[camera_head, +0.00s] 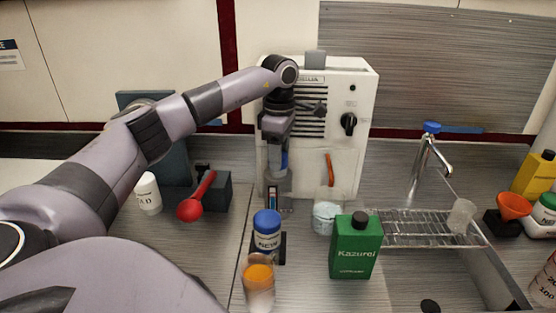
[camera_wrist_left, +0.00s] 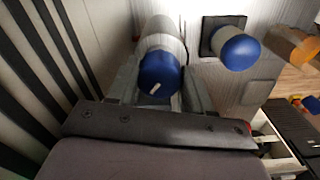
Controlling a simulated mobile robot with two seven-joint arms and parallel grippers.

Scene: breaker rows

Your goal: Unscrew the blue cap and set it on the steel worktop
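My left gripper (camera_head: 278,205) points down in front of the white machine, behind a white jar with a blue cap (camera_head: 267,222). That jar stands upright on a dark base; its blue cap also shows in the left wrist view (camera_wrist_left: 240,52), to the right of the fingers. A second blue cap (camera_wrist_left: 160,74), with a pale mark, sits on a grey-white cylinder between my left fingers in the wrist view. The fingers flank it closely; whether they press on it cannot be told. In the head view the arm mostly hides it. My right gripper is out of view.
The white machine (camera_head: 355,90) stands behind. A glass with orange contents (camera_head: 258,283) is in front of the jar. A green bottle (camera_head: 355,252), a beaker (camera_head: 325,217) and a wire rack (camera_head: 405,229) are to the right. Bare steel worktop (camera_head: 225,245) lies left of the jar.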

